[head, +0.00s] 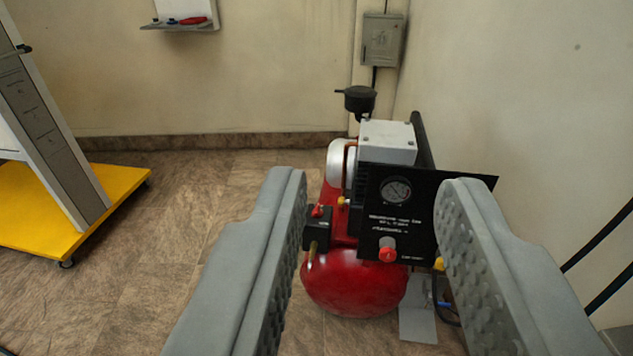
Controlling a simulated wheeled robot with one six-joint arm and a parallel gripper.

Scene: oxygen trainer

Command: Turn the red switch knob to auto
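A red compressor (350,284) stands on the floor near the right wall. A small red knob (318,211) sits on top of a black switch box (315,238) at the compressor's left side. Another red knob (387,251) with a pale collar is on the lower part of the black front panel (425,225). I cannot read any auto marking. My gripper (370,182) is open and empty. Its two grey fingers frame the compressor in the picture, the left one beside the switch box and the right one covering part of the panel. No contact with either knob shows.
A round gauge (396,190) is on the panel. A yellow-based cart (118,187) stands at left. A grey wall box (382,40) and a small shelf (180,22) hang behind. Dark cables run at the right edge. The tiled floor (180,215) between cart and compressor is clear.

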